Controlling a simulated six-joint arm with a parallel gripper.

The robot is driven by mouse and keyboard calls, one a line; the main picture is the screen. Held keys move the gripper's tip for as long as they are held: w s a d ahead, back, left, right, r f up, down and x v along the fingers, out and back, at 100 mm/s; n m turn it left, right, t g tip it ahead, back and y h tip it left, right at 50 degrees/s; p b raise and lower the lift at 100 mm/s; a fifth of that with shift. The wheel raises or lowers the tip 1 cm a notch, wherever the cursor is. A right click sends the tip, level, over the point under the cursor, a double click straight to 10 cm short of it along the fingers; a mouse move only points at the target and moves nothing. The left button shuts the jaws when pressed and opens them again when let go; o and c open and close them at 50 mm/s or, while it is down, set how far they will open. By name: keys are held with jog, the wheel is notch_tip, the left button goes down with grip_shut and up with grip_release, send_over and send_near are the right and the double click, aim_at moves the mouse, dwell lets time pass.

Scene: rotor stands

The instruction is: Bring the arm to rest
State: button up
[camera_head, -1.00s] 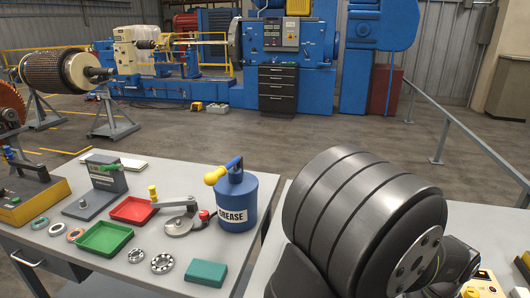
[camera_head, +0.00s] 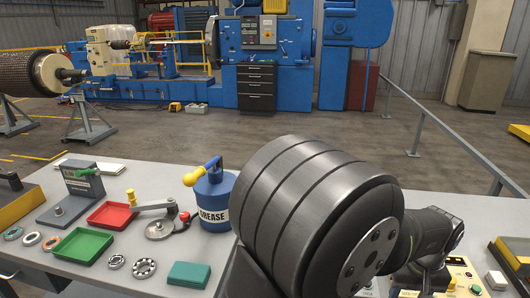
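My arm's large dark grooved joint fills the lower middle of the view, with a further dark link of mine to its right. My gripper does not show, so I cannot see whether it is open or holds anything. The arm hides part of the grey workbench (camera_head: 133,276) behind it.
On the bench are a blue grease can (camera_head: 215,203), a red tray (camera_head: 111,215), a green tray (camera_head: 82,246), a teal block (camera_head: 189,274) and bearing rings (camera_head: 144,267). A railing (camera_head: 445,130) runs at right. Open floor (camera_head: 190,137) lies beyond, before a blue machine (camera_head: 265,60).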

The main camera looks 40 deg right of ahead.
notch_tip(320, 180, down, 8)
jog(key=shift+f, duration=0.2)
notch_tip(320, 180, up, 4)
jog(key=shift+r, duration=0.2)
jog(key=s+a+r, duration=0.6)
jog(key=s+r, duration=0.1)
jog(key=s, duration=0.3)
jog(key=w+a+r, duration=0.2)
jog(key=w, duration=2)
jog(key=shift+w, duration=0.35)
